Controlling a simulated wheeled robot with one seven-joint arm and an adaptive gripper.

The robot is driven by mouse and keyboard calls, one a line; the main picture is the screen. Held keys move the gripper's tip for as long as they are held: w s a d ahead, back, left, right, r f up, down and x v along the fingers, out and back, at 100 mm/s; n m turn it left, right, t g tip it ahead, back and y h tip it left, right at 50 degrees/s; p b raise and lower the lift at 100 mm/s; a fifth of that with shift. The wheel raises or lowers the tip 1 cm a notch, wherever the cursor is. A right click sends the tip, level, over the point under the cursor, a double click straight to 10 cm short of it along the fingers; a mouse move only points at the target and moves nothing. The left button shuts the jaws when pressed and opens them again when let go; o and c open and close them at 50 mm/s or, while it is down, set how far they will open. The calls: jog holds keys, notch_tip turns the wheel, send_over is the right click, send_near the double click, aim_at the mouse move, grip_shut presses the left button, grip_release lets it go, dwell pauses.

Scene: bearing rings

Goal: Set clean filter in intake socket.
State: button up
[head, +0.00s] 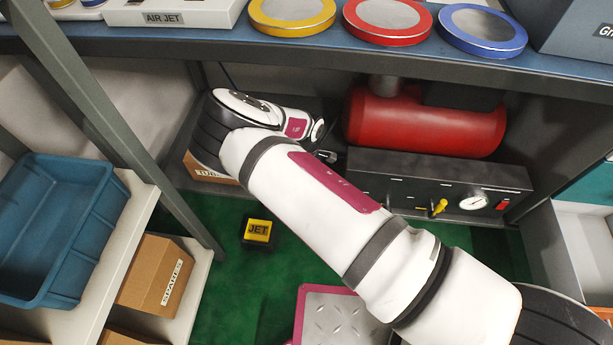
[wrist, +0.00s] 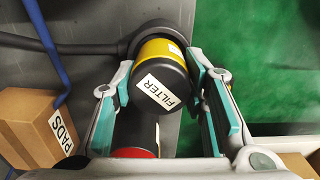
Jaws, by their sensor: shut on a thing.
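The filter (wrist: 158,85), a black cylinder with a yellow band and a white FILTER label, is between the teal-padded fingers of my gripper (wrist: 172,100) in the wrist view. My gripper is shut on it. A dark round fitting (wrist: 150,30) with a black hose shows just beyond the filter's yellow end; it may be the intake socket. I cannot tell whether the filter touches it or sits in it.
A PADS box (wrist: 40,128) stands left.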

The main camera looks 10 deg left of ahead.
jog(key=shift+f+b, duration=0.5)
jog(key=shift+f, duration=0.1)
jog(key=o, duration=0.9)
jog(key=shift+r, duration=0.15)
